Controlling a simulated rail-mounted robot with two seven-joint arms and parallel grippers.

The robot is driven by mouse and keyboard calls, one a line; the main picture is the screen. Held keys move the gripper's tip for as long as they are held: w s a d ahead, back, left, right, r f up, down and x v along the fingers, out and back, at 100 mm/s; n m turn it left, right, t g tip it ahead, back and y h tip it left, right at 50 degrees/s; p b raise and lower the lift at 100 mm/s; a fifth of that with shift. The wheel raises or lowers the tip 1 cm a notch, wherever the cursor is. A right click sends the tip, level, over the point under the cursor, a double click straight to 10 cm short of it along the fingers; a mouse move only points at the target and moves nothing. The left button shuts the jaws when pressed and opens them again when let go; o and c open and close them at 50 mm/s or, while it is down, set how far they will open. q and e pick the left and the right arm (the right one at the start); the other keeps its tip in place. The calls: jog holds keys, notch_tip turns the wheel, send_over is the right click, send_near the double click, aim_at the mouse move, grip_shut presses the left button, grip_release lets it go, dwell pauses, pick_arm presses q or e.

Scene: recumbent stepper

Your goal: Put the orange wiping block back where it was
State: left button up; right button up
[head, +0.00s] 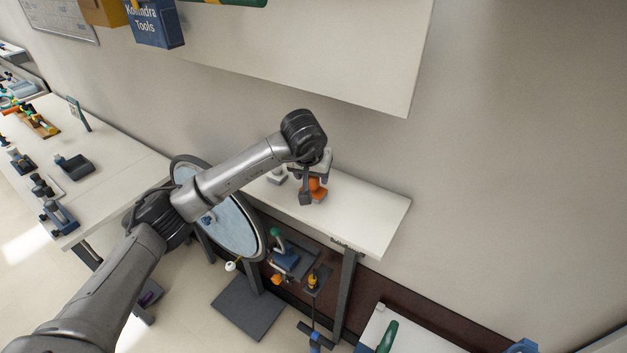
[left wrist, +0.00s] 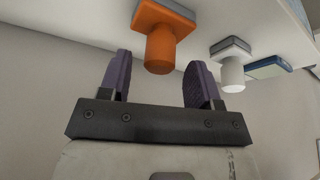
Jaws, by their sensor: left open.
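The orange wiping block (head: 319,193) stands on the white wall-side bench, partly hidden by my left gripper. In the left wrist view the orange block (left wrist: 164,22) shows a grey pad on its base and a round orange knob pointing toward the gripper. My left gripper (head: 311,190) is right at the block. In the left wrist view my left gripper (left wrist: 160,68) is open, with the knob's end lined up between the two purple-faced fingers. I cannot tell whether either finger touches it. My right gripper is not in view.
A similar white block (head: 277,175) stands beside the orange one; it also shows in the left wrist view (left wrist: 232,66). A round blue-faced disc (head: 238,222) stands in front of the bench. The bench's right end (head: 375,220) is clear. A white cabinet (head: 330,50) overhangs the wall.

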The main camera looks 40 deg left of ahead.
pick_arm(q)
jog(key=v, duration=0.8)
jog(key=shift+b, duration=0.4)
